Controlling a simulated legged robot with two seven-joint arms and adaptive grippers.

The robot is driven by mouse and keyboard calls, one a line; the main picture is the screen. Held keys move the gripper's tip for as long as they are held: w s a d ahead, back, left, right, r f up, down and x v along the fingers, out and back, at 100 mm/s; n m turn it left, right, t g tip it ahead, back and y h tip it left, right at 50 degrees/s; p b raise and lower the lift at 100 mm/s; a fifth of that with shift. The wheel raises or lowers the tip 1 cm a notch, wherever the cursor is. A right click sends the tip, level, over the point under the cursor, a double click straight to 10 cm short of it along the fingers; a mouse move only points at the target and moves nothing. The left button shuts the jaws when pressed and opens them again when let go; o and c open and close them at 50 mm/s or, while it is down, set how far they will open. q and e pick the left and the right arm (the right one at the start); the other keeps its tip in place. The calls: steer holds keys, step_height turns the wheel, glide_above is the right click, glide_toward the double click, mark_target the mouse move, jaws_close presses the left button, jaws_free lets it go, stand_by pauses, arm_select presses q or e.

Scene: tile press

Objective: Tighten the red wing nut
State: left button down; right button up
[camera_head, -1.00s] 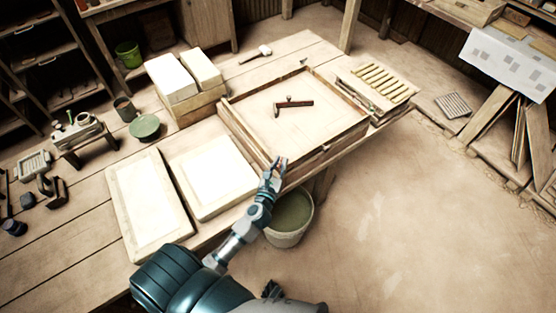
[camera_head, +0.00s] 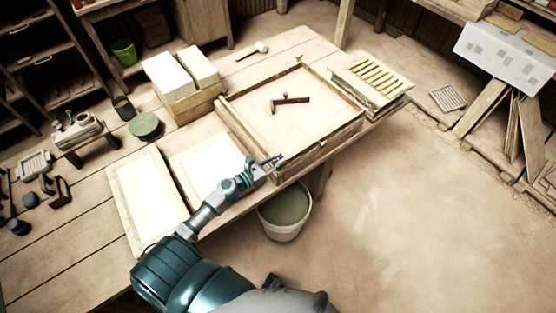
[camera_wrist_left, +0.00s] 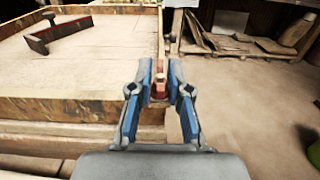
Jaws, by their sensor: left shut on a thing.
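The red wing nut (camera_wrist_left: 160,88) shows between the two blue fingers in the left wrist view, at the near corner of the wooden press frame (camera_wrist_left: 60,106). My left gripper (camera_wrist_left: 160,75) is shut on it, one finger on either side. In the head view my left gripper (camera_head: 277,160) is at the front corner of the wooden press frame (camera_head: 318,152), where the nut is mostly hidden by the fingers. My right gripper is not in view.
A dark T-shaped handle (camera_head: 291,101) lies on the pale board inside the frame. A slatted rack (camera_head: 372,78) stands beyond it. Pale slabs (camera_head: 148,203) lie to the left. A bucket (camera_head: 286,212) stands on the floor below the table edge.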

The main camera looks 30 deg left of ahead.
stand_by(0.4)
arm_select(q)
steer(key=c, duration=1.1)
jaws_free()
steer(key=v, duration=1.2)
steer(key=shift+w+a+f, duration=0.1)
steer(key=shift+a, duration=0.05)
